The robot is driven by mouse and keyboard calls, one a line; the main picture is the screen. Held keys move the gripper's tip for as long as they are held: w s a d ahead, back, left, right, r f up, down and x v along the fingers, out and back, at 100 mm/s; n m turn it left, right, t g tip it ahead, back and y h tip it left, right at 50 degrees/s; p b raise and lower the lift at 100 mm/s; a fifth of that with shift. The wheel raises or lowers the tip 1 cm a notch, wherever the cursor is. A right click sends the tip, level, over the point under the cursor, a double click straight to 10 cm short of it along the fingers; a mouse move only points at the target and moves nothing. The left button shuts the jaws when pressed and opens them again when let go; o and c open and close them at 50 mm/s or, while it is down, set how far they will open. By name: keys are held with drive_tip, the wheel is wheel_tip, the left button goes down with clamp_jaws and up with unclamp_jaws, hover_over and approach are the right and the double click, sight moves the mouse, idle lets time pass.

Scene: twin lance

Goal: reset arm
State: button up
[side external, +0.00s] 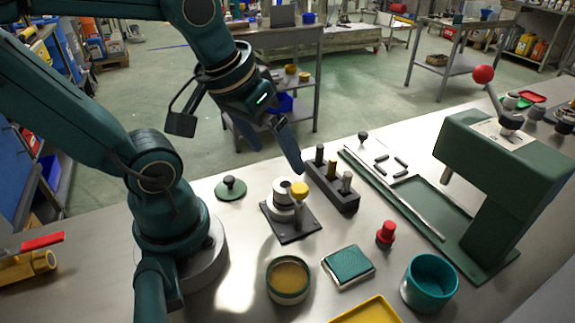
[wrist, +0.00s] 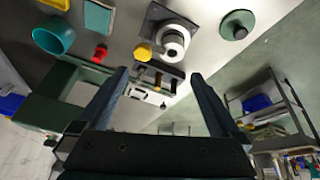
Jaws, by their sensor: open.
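My gripper (side external: 276,146) is open and empty. It hangs in the air above the back edge of the steel table, behind and above the dark block of pegs. In the wrist view its two fingers (wrist: 157,80) stand wide apart with nothing between them. The dark block (side external: 333,187) holds several upright pegs, one of them yellowish. In front of my gripper, a white ring-shaped part with a yellow knob (side external: 299,188) stands on a dark square plate (side external: 291,230); it also shows in the wrist view (wrist: 172,42).
A green press (side external: 500,160) with a red-balled lever stands at the right. A teal cup (side external: 431,284), a round tin (side external: 288,280), a green pad (side external: 348,265), a red knob (side external: 386,234) and a yellow tray (side external: 368,312) occupy the front. A green disc (side external: 230,190) lies left.

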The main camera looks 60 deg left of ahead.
drive_tip(key=d+m, duration=0.2)
drive_tip(key=d+m+t, duration=0.1)
drive_tip(key=m, duration=0.1)
drive_tip(key=shift+s+d+r+h, duration=0.1)
drive_tip(key=shift+s+r+h, duration=0.1)
drive_tip(key=shift+s+h, duration=0.15)
